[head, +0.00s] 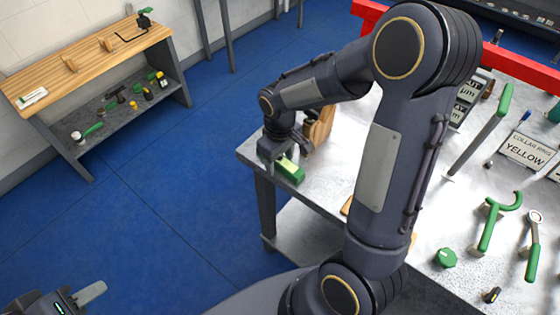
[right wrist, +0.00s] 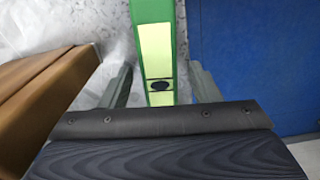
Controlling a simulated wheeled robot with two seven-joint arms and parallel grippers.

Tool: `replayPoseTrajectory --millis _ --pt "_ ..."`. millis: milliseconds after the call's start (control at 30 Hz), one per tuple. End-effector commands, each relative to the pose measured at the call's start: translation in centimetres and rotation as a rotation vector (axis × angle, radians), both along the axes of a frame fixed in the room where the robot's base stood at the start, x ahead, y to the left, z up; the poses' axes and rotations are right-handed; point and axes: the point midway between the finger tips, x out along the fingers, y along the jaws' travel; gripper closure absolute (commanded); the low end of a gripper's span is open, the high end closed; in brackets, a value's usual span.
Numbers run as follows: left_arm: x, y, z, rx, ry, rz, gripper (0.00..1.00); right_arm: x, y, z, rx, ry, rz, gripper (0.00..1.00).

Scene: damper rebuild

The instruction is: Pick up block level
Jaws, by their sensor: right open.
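The block level is a green bar with a pale yellow-green top (head: 289,170), lying at the left edge of the metal table. In the right wrist view the level (right wrist: 155,50) runs from the top of the picture down between the fingers, with a dark round spot on its face. My right gripper (head: 279,156) is over the level, and its open fingers (right wrist: 161,72) stand on either side of it with gaps. My left gripper (head: 88,293) shows only partly at the bottom left, away from the table; its opening is not clear.
A brown wooden piece (head: 319,128) stands beside the level; it also shows in the right wrist view (right wrist: 45,90). The metal table (head: 335,205) holds green-handled tools, a green knob (head: 445,258) and label signs. Blue floor (head: 180,215) lies left of the table edge.

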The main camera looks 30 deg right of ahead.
Motion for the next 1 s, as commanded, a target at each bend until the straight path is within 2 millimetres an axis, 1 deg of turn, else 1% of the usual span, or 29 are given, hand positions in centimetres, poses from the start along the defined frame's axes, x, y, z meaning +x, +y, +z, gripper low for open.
replayPoseTrajectory --millis 133,167,500,567,833,1000 --pt "0.0 0.0 0.0 0.0 0.0 0.0 0.64 0.0 0.0 0.0 0.0 0.0 0.0 0.44" --pt "0.0 0.0 0.0 0.0 0.0 0.0 0.64 0.0 0.0 0.0 0.0 0.0 0.0 0.45" --pt "0.0 0.0 0.0 0.0 0.0 0.0 0.64 0.0 0.0 0.1 0.0 0.0 0.0 0.89" --pt "0.0 0.0 0.0 0.0 0.0 0.0 0.64 0.0 0.0 0.1 0.0 -0.001 0.0 0.95" --pt "0.0 0.0 0.0 0.0 0.0 0.0 0.64 0.0 0.0 0.3 0.001 -0.002 0.0 0.95" --pt "0.0 0.0 0.1 0.0 0.0 0.0 0.64 0.1 0.0 1.5 0.001 -0.005 -0.001 0.95"
